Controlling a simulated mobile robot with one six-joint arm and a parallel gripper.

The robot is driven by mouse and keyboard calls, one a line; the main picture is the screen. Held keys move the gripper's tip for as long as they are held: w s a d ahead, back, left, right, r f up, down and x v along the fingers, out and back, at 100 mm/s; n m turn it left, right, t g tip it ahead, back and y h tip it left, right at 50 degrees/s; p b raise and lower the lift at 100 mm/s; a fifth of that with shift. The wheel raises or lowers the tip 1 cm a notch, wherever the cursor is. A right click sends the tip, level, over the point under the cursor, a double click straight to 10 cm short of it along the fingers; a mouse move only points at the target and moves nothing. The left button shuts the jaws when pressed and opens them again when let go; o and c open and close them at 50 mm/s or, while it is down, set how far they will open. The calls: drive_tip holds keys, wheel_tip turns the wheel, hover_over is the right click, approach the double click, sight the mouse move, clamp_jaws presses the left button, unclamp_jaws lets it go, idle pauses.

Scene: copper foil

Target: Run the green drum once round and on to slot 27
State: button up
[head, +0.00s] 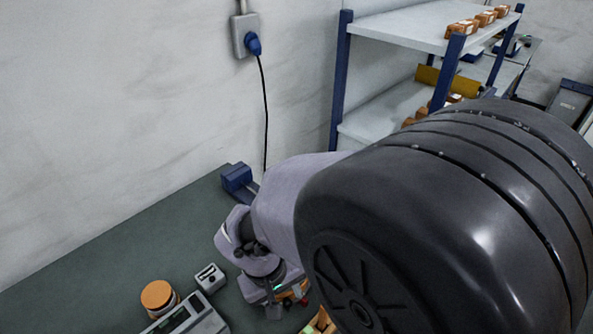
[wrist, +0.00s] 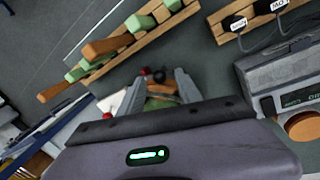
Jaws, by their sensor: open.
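In the wrist view my gripper (wrist: 160,76) is open, its two grey fingers spread above the bench. Between and below the fingers lie a green part (wrist: 160,102) and a brown bar, with a small red knob and a black knob near the fingertips. I cannot tell whether the green part is the green drum, nor whether a finger touches it. No slot numbers are readable. In the head view my dark arm covers the right half, and only a few orange, red and green bits show beside my wrist.
A wooden rack (wrist: 120,50) with green and orange-brown pieces lies beyond the fingers. A second wooden strip (wrist: 247,22) holds labelled plugs with cables. A grey device (wrist: 283,75) sits at right. An orange-topped jar (head: 158,296) stands on the green bench (head: 110,250); a shelf (head: 410,25) stands behind.

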drive_tip(key=shift+x, duration=0.8)
drive_tip(key=shift+c, duration=0.2)
clamp_jaws()
idle(0.7)
